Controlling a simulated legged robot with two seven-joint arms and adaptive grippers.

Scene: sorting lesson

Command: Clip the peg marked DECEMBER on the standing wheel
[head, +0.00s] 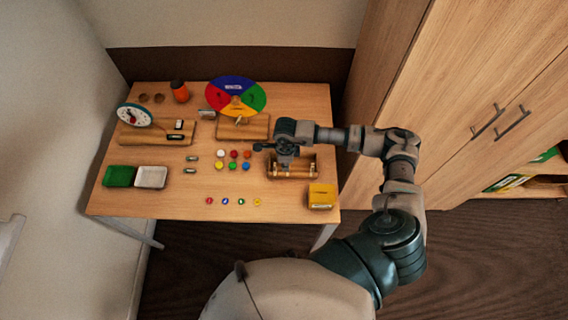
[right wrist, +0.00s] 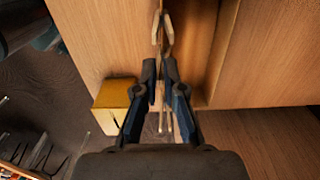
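The standing wheel (head: 236,95), with blue, green, yellow and red sectors, stands upright on a wooden base (head: 242,129) at the back of the table. My right gripper (head: 284,161) is low over a wooden tray (head: 292,178) holding pegs, to the right of and nearer than the wheel. In the right wrist view, a wooden peg (right wrist: 162,30) passes between the nearly closed fingers of my right gripper (right wrist: 161,70), which appear shut on it. No marking on this peg can be read. My left gripper is not in view.
A yellow box (head: 321,197) stands at the near right corner. Several coloured counters (head: 233,154) lie left of the tray. Green (head: 119,177) and white (head: 151,177) trays, a clock dial (head: 134,116) and an orange jar (head: 180,91) are farther left. A wardrobe (head: 470,90) rises at right.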

